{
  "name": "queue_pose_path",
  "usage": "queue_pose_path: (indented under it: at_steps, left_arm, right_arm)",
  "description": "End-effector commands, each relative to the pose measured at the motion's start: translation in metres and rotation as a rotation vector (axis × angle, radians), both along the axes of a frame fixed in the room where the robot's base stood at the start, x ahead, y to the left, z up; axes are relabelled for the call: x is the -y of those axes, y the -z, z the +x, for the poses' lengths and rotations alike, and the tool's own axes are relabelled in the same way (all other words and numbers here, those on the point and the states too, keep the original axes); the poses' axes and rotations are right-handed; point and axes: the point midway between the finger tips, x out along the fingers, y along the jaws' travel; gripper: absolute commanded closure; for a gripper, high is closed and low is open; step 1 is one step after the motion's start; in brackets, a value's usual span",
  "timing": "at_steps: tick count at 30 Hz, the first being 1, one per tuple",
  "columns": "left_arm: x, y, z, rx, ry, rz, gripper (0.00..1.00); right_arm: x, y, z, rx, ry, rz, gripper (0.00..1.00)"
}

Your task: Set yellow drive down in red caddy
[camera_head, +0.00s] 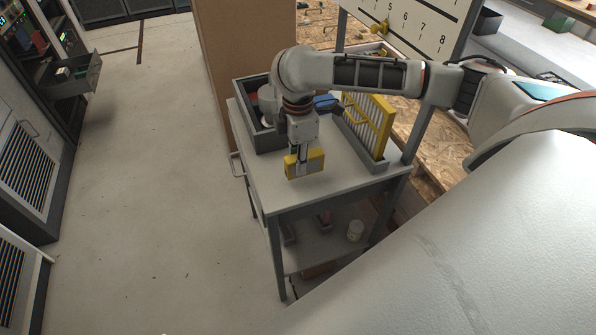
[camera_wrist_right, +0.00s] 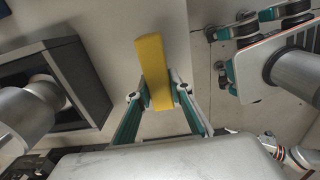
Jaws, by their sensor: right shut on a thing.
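My right gripper (camera_head: 301,166) is shut on the yellow drive (camera_head: 311,161), a yellow block with a grey face. It holds the drive over the front part of the grey cart's top (camera_head: 340,178). In the right wrist view the drive (camera_wrist_right: 158,75) stands between the two teal-sided fingers (camera_wrist_right: 160,98). I cannot make out the red caddy for certain; a little red shows inside the dark grey bin (camera_head: 264,138) on the cart, partly hidden by my arm. My left gripper does not show clearly in either view.
A yellow slotted rack (camera_head: 372,122) stands on the cart's right side, with a blue item (camera_head: 325,103) beside it. A numbered white board (camera_head: 410,22) rises behind. The cart's front top is clear. An open drawer (camera_head: 75,78) juts out at left.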

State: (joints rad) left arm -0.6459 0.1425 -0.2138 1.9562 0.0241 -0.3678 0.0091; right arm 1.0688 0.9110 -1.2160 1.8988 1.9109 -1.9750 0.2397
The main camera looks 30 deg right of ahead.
Motion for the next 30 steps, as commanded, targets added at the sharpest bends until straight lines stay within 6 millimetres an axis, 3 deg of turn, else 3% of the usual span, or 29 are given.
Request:
queue_pose_path:
  at_steps: [6, 18, 19, 21, 30]
  left_arm:
    - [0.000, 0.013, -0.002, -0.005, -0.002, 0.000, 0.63]
    - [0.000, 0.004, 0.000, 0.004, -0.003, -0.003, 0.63]
    - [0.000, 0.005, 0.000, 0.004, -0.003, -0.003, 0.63]
    - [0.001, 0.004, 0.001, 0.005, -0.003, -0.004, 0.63]
    - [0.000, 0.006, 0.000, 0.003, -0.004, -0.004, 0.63]
  right_arm:
    - [-0.001, 0.034, -0.001, -0.003, 0.000, 0.001, 1.00]
    - [-0.001, 0.036, -0.001, -0.002, 0.001, 0.001, 1.00]
    - [0.000, 0.037, -0.001, -0.002, 0.001, 0.000, 0.74]
    - [0.000, 0.038, -0.001, -0.002, 0.001, 0.000, 0.63]
    - [0.000, 0.037, -0.001, -0.002, 0.000, 0.000, 0.63]
